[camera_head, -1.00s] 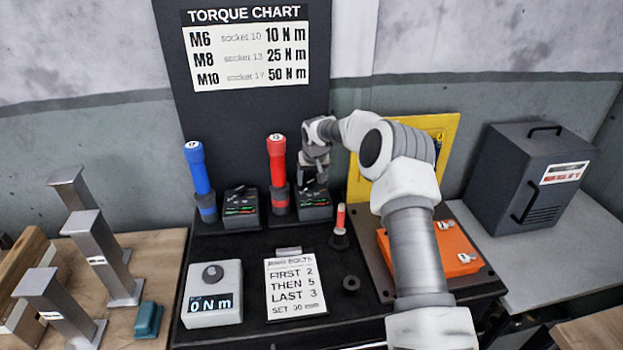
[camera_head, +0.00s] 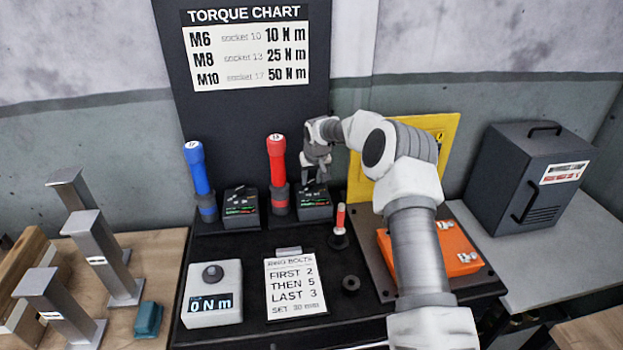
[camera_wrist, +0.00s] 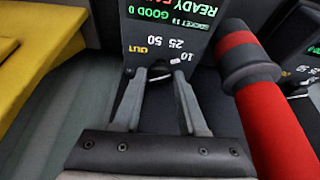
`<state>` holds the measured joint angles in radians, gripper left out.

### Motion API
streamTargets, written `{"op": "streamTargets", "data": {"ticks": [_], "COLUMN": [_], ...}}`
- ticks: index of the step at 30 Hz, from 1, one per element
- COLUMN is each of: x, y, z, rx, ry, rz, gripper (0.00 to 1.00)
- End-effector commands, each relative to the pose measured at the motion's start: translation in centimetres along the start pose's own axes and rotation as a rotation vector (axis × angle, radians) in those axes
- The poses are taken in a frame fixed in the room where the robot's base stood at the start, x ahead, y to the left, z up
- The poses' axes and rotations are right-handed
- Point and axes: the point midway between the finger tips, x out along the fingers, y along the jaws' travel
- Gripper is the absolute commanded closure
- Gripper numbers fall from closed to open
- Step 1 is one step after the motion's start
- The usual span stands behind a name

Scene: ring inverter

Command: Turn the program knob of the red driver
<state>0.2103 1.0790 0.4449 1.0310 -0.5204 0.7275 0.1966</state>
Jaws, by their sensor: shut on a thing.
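The red driver (camera_head: 276,160) stands upright at the back of the black bench, and it also shows in the wrist view (camera_wrist: 275,125). Beside it on the right is its dark control box (camera_head: 314,206), with a lit display reading READY and GOOD 0 in the wrist view (camera_wrist: 175,12). The marks 10, 25, 50 and OUT surround a small dark knob (camera_wrist: 159,73). My gripper (camera_wrist: 160,82) is shut on this knob, one finger on each side. The fingers partly hide the knob, so its pointer setting cannot be read.
A blue driver (camera_head: 200,180) and its box (camera_head: 240,208) stand to the left. A torque tester (camera_head: 213,293) reads 0 Nm.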

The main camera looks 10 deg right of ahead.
Motion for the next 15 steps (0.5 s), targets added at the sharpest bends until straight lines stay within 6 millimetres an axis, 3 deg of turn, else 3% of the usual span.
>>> {"op": "streamTargets", "data": {"ticks": [15], "x": [0.10], "y": [0.43], "z": [-0.04], "rx": [-0.348], "ry": [0.000], "rz": [-0.149], "gripper": [1.00]}}
